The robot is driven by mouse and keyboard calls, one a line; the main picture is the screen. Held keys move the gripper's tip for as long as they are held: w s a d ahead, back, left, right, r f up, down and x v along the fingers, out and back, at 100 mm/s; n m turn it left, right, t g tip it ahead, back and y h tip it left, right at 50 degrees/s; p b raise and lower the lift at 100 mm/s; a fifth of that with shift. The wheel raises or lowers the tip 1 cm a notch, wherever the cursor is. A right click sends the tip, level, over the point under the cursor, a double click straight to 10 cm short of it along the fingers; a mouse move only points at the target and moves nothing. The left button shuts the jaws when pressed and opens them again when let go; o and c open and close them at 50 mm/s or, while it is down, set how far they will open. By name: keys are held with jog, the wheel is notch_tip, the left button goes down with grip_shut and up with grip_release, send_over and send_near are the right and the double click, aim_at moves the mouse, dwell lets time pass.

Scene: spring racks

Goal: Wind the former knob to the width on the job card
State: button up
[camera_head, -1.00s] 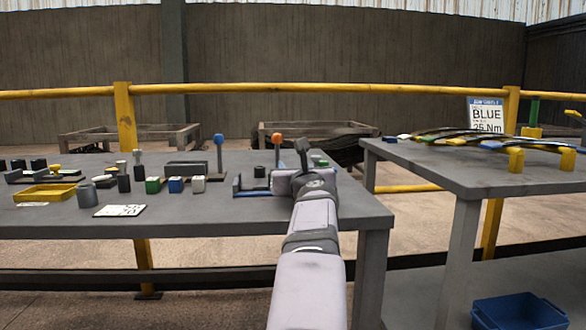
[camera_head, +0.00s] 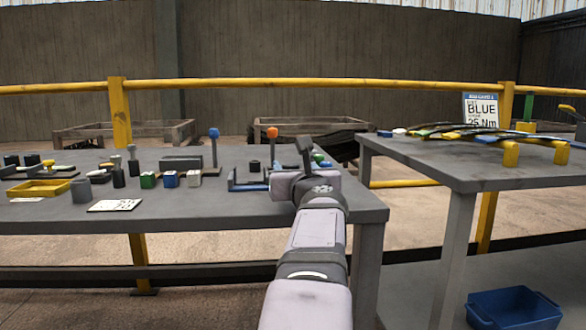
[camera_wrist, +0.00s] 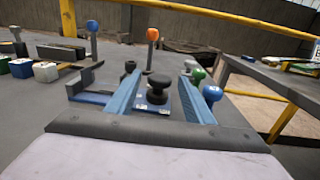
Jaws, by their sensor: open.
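My gripper shows in the wrist view (camera_wrist: 162,80) as two blue fingers spread apart, with nothing held between them. A round black knob (camera_wrist: 158,86) on a blue base (camera_wrist: 152,104) shows between the fingers; I cannot tell if either finger touches it. A dark upright block (camera_wrist: 84,80) stands at the left end of the blue fixture. In the head view the fixture (camera_head: 246,186) shows left of my gripper (camera_head: 305,172), which hides the knob. The job card (camera_head: 481,109) stands by the right table; it reads BLUE and a Nm figure, and its smaller line is unreadable.
Blue-topped (camera_head: 213,140) and orange-topped (camera_head: 272,140) posts stand behind the fixture. A green knob (camera_wrist: 198,74) and a blue knob (camera_wrist: 212,93) show near the right finger. A yellow tray (camera_head: 38,189) and small blocks sit left. A gap separates the right table (camera_head: 470,172).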

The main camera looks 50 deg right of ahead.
aim_at(293, 166)
jog(key=s+p, duration=0.1)
jog(key=a+p, duration=0.1)
jog(key=p, duration=0.1)
jog(key=shift+s+a+r, duration=0.3)
jog(key=shift+s, duration=0.05)
jog(key=shift+s+a+f+p, duration=0.25)
jog(key=shift+s+a+p, duration=0.2)
jog(key=shift+s, duration=0.15)
jog(key=shift+w+d+f, duration=0.1)
jog(key=shift+w+d, duration=0.2)
jog(key=shift+w, duration=0.15)
jog(key=shift+b+x, duration=0.4)
jog(key=shift+x, duration=2.8)
jog(key=shift+s, duration=0.1)
jog(key=c, duration=1)
